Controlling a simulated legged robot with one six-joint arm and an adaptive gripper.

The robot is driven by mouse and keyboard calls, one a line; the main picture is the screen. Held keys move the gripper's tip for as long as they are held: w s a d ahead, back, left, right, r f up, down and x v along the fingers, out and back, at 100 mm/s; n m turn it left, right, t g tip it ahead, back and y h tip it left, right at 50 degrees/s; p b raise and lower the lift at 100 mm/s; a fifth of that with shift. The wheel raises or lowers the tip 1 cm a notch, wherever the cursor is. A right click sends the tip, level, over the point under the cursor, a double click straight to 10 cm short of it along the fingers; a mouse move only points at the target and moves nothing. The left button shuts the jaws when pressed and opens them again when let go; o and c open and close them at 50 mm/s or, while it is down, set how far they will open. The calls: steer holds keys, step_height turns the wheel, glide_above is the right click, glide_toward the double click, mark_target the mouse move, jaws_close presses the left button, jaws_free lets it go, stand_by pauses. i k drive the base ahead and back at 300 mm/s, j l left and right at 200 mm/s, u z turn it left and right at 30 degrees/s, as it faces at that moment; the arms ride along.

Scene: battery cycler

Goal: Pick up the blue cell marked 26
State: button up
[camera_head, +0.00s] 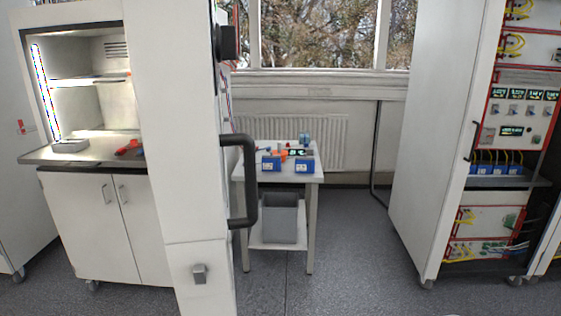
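Two blue blocks that look like cells, a left one (271,163) and a right one (304,166), sit on the small white table (247,173) under the window. Several more blue cells (494,169) stand in a row inside the open rack at the right, with yellow leads above them. No marking is readable at this size, so I cannot tell which cell bears 26. My gripper is not in view.
A white door or panel (184,130) with a black handle (246,180) stands close in front. The right rack's white door (433,130) is open. A grey bin (281,220) sits on the table's lower shelf. Grey floor (345,265) between the doors is clear.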

mark_target(268, 164)
steer(key=i+l+u, duration=0.15)
steer(key=i+l, duration=0.35)
steer(key=i+l+u, duration=0.15)
steer(key=i+l, duration=0.3)
steer(key=l, duration=0.2)
